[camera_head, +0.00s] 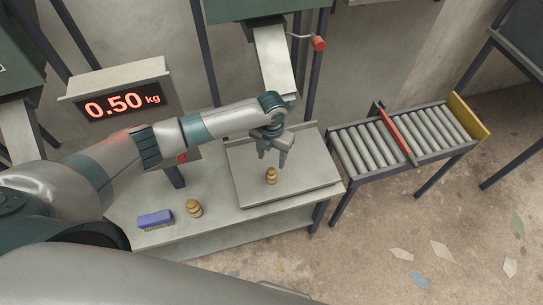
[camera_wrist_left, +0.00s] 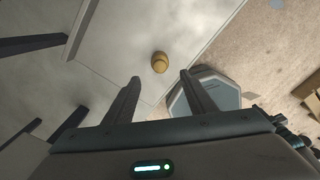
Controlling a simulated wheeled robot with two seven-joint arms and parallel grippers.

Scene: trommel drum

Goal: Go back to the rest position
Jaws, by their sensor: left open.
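My left gripper (camera_head: 273,158) is open and empty above the scale plate (camera_head: 240,185), with its fingers pointing down. In the left wrist view its two fingers (camera_wrist_left: 158,88) stand apart with nothing between them. A small brass weight (camera_head: 271,176) stands on the plate just below the fingertips; it also shows in the left wrist view (camera_wrist_left: 159,62), beyond the fingertips. A second brass weight (camera_head: 194,208) stands on the bench to the left of the plate. The display (camera_head: 122,103) reads 0.50 kg in red. My right gripper is in neither view.
A blue brush (camera_head: 155,219) lies on the bench (camera_head: 225,222) by the second weight. A roller conveyor (camera_head: 365,150) with a red bar (camera_head: 396,134) adjoins the bench on the right. A chute (camera_head: 274,62) and a red-knobbed crank (camera_head: 318,43) are behind my gripper. Shards litter the floor.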

